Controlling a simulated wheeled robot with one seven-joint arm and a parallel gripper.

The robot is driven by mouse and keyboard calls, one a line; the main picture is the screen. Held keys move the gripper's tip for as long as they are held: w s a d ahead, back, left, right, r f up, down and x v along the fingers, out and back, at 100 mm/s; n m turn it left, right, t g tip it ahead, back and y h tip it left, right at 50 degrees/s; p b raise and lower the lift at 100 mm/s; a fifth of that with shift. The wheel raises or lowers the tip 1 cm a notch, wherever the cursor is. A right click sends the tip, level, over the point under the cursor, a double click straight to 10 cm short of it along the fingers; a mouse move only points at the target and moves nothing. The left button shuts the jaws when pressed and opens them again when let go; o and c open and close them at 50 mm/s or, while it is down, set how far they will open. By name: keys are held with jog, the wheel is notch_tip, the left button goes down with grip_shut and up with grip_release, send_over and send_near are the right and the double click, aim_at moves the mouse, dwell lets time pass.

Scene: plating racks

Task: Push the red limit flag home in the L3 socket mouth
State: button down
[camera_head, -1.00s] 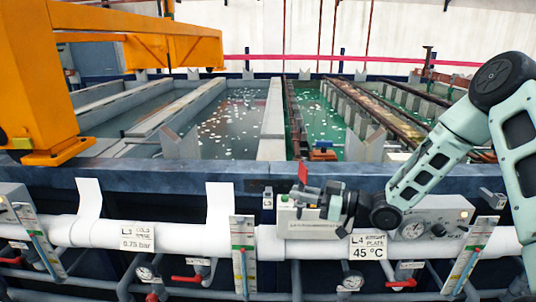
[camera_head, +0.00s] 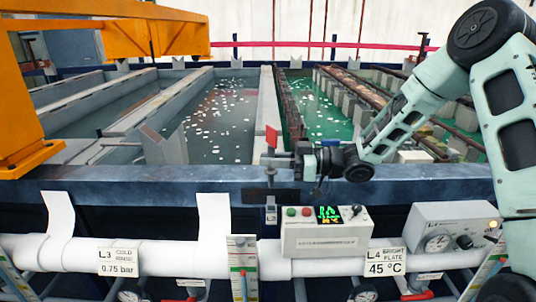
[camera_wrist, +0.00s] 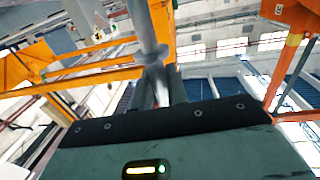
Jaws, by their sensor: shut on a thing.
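The red limit flag (camera_head: 271,137) stands upright at the tip of my gripper (camera_head: 282,161), above the dark front rim of the tanks. My gripper is shut on its grey post, which also shows as a grey rod with a collar (camera_wrist: 155,72) in the wrist view. Below the flag, a small grey bracket (camera_head: 271,211) sits on the front of the rim, apart from the gripper. I cannot tell whether it is the L3 socket mouth. The L3 label (camera_head: 118,261) is on the white pipe at left. The post's lower end is not clear.
A control box (camera_head: 326,232) with buttons and a green display stands just below my gripper. A gauge box (camera_head: 452,230) is to its right. White upright tabs (camera_head: 213,225) rise from the pipe. An orange frame (camera_head: 150,38) spans the upper left. Space above the tanks near the flag is clear.

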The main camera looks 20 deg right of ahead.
aim_at(272, 184)
jog(key=shift+r, duration=0.15)
jog(key=shift+f+b, duration=1.8)
jog(key=shift+f, duration=1.15)
jog(key=shift+f, duration=0.45)
jog(key=shift+s+r, duration=0.1)
jog(key=shift+r, duration=0.1)
jog(key=shift+f, duration=0.2)
dwell(2.0)
jog(key=shift+r+p, duration=0.15)
jog(key=shift+p, duration=0.4)
dwell(1.5)
